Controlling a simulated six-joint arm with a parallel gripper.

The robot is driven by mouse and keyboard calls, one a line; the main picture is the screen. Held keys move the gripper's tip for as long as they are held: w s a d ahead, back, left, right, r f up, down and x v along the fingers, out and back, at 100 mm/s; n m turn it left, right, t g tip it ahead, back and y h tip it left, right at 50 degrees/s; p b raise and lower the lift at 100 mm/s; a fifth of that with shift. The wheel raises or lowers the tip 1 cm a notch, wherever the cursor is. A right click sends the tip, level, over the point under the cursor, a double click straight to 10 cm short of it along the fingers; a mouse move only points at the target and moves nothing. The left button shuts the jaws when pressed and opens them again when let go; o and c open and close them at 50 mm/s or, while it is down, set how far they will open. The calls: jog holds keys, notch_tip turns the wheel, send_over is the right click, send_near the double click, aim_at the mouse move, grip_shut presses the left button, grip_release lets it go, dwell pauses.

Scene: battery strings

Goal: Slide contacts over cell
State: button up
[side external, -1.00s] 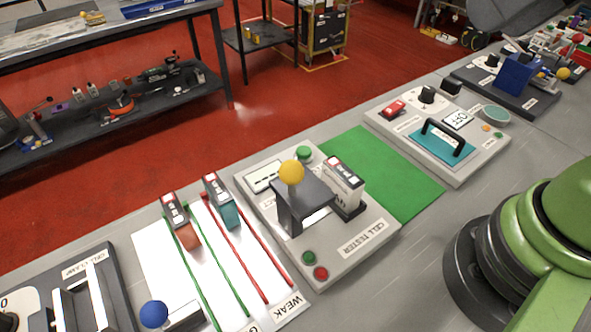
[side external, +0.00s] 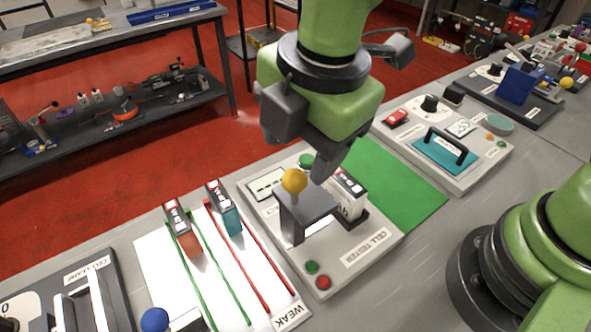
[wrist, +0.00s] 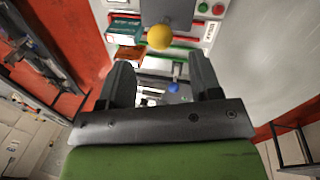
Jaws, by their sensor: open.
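The cell tester (side external: 345,262) is a grey panel with a dark sliding contact bracket (side external: 305,205) topped by a yellow ball knob (side external: 294,180). A white and black cell (side external: 348,194) stands upright in a holder on the tester, to the right of the bracket. My gripper (side external: 305,160) is above the tester's back part, close to the knob in the picture. In the wrist view, my open gripper (wrist: 160,70) has empty jaws, and the yellow knob (wrist: 159,37) shows beyond the fingertips. I cannot tell whether a finger touches anything.
An orange cell (side external: 185,232) and a teal cell (side external: 225,210) stand on the white sheet (side external: 160,262) left of the tester. A blue ball knob (side external: 154,319) is at the front left. A bare green mat (side external: 400,185) lies right of the tester, then a panel with a teal handled plate (side external: 446,150).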

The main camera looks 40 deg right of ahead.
aim_at(296, 173)
jog(key=f, duration=0.2)
jog(key=w+f, duration=0.1)
jog(key=f, duration=0.2)
jog(key=shift+f, duration=0.3)
grip_shut()
jog(key=shift+d, duration=2.85)
grip_release()
jog(key=shift+a+r, duration=0.1)
jog(key=shift+r, duration=0.05)
notch_tip(296, 173, up, 10)
jog(key=s, duration=0.1)
jog(key=shift+s+d+f, duration=0.25)
jog(key=shift+s, duration=0.15)
